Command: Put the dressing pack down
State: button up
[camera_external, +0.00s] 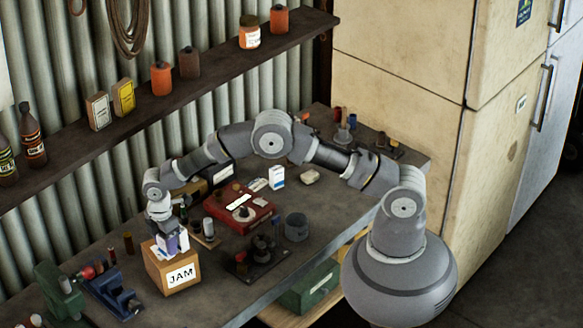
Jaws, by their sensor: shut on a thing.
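My gripper (164,226) points down over the left part of the workbench. It is shut on a small white and purple-blue pack (174,244), which I take to be the dressing pack. My gripper hides part of the pack.
A red case (232,220) and a grey tin (297,227) lie right of the box on the bench. A blue vise (112,292) stands left of it. A white and blue carton (277,177) stands farther back. Bare bench (228,302) shows near the front.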

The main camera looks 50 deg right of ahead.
jog(key=shift+f, duration=0.8)
jog(key=shift+f, duration=0.1)
jog(key=o, duration=1)
notch_tip(320, 180, up, 12)
jog(key=shift+r+p, duration=0.15)
jog(key=shift+p, duration=0.35)
